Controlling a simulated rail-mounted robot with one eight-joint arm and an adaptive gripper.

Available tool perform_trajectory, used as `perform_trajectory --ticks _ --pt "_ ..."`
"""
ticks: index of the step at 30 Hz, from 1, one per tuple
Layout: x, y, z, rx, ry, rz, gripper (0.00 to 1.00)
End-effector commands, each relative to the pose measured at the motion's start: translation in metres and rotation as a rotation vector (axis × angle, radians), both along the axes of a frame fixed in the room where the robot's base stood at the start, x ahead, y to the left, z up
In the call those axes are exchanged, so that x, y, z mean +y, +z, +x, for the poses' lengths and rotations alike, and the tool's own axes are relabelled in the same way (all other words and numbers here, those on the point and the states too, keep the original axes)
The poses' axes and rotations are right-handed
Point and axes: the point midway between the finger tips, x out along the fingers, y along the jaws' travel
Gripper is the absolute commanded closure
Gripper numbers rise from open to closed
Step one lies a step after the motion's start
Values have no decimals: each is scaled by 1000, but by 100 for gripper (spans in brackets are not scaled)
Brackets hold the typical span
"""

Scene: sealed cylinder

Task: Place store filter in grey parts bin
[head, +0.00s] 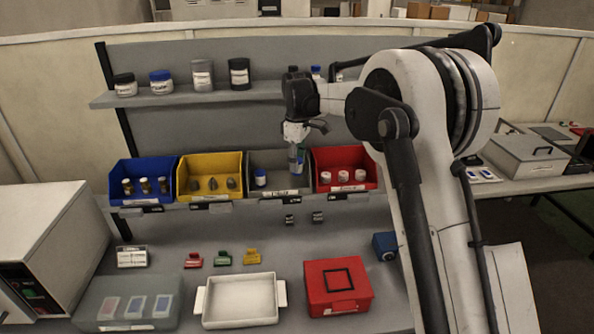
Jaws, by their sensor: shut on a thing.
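The grey parts bin (265,188) stands in the row of bins, between the yellow and the red bin. A small white and blue item (261,178) sits inside it at the left. My gripper (298,146) points down over the right part of the grey bin. It is shut on a slim grey-blue item, likely the filter (297,162), whose lower end is in front of or inside the bin; I cannot tell which. The held item is small and partly hidden by the fingers.
A blue bin (143,201), a yellow bin (210,196) and a red bin (346,187) flank the grey one. A shelf (200,95) with several jars runs above. A white tray (240,320) and a red box (337,306) are on the bench below.

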Motion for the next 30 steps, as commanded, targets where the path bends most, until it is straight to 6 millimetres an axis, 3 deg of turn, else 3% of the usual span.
perform_trajectory --ticks 7,19,20,24,30 --pt "0 -30 0 0 0 0 95" --pt "1 -38 0 0 0 0 95" --pt "1 -38 0 0 0 0 71" --pt "1 -37 0 0 0 0 53" --pt "1 -37 0 0 0 0 53"
